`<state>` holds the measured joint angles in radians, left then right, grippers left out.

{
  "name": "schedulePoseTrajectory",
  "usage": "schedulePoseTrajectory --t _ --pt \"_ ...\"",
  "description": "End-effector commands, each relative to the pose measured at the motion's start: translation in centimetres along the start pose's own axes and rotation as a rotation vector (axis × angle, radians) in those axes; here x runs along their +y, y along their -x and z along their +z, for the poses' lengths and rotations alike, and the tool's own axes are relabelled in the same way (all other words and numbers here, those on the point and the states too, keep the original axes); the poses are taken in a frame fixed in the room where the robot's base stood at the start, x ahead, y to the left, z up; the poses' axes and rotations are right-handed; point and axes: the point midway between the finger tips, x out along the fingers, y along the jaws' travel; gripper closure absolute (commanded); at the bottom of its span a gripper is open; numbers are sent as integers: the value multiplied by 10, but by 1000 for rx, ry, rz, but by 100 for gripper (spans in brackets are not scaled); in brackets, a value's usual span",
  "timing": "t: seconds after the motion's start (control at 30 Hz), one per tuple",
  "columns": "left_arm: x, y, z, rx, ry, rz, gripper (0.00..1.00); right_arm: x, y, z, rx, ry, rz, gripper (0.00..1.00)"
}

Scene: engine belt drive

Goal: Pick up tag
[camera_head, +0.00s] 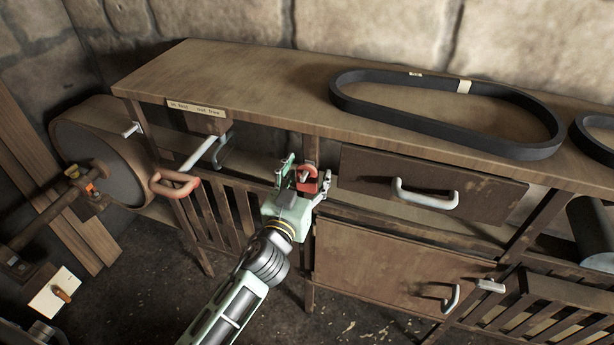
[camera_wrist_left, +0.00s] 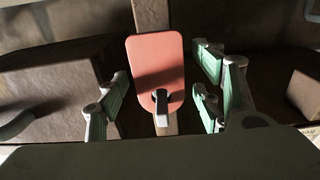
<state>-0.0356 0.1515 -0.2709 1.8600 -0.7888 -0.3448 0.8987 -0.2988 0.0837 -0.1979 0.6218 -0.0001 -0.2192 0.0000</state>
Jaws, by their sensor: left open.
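A red tag (camera_head: 308,180) hangs on the front post of the wooden workbench, in the middle of the head view. In the left wrist view the tag (camera_wrist_left: 155,73) is a rounded red plate with a dark and grey peg at its lower part. My left gripper (camera_head: 304,176) is open at the tag. In the left wrist view its green fingers (camera_wrist_left: 164,105) stand apart on either side of the tag, with gaps on both sides. The gripper partly hides the tag in the head view. My right gripper is not in view.
The workbench (camera_head: 250,75) carries a large black belt (camera_head: 440,122) on top. A drawer with a white handle (camera_head: 425,195) is right of the tag. A red-handled lever (camera_head: 175,184) sticks out to the left. A stone wall stands behind.

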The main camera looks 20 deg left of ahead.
Motion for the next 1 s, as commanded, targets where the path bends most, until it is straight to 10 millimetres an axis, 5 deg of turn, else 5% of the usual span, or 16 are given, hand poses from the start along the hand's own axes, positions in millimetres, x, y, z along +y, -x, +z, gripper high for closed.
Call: schedulePoseTrajectory --t 0.2,0.67,1.0 --pt "0 -1 0 0 0 0 39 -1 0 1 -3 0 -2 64" --pt "0 0 0 0 0 0 79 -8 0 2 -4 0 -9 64" --pt "0 0 -2 1 1 0 80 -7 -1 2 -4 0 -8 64"
